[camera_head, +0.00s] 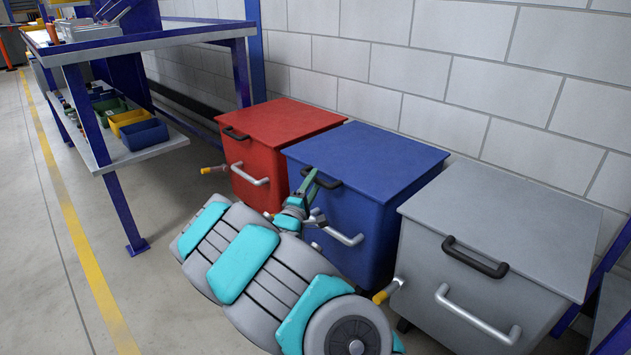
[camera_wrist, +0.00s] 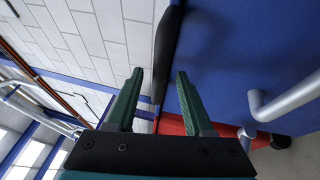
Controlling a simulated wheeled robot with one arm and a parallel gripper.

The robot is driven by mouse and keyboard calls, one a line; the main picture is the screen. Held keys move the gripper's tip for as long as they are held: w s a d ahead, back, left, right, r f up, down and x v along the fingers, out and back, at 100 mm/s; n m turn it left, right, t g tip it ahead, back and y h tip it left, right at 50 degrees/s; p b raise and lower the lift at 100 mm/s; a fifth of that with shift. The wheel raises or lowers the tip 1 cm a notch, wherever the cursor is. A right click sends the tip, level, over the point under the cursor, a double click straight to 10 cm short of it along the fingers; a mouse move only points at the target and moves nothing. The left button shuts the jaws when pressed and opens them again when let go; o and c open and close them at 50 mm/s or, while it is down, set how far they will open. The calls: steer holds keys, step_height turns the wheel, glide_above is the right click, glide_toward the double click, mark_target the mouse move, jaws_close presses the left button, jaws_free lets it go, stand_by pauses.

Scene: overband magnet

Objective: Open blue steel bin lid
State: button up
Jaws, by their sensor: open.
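The blue steel bin (camera_head: 345,225) stands in the middle of a row of three, its flat lid (camera_head: 375,155) lying shut. A black handle (camera_head: 328,181) sits at the lid's front edge. My gripper (camera_head: 310,180) is at the left end of this handle, partly overlapping it. In the wrist view my gripper (camera_wrist: 160,72) is open. The black handle (camera_wrist: 164,50) shows between its two green fingertips, apart from both in the picture. I cannot tell how deep it sits between them. The bin's blue front (camera_wrist: 225,55) fills the right side.
A red bin (camera_head: 250,155) stands left and a grey bin (camera_head: 480,260) right, close beside the blue one. A grey bar (camera_head: 343,236) sticks out from the blue bin's front. A blue-framed workbench (camera_head: 125,150) stands at the left. A block wall (camera_head: 450,80) is behind. Floor at lower left is clear.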

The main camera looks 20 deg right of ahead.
steer(key=shift+x, duration=0.8)
steer(key=shift+c, duration=0.3)
jaws_close()
steer(key=shift+f, duration=0.1)
stand_by(0.6)
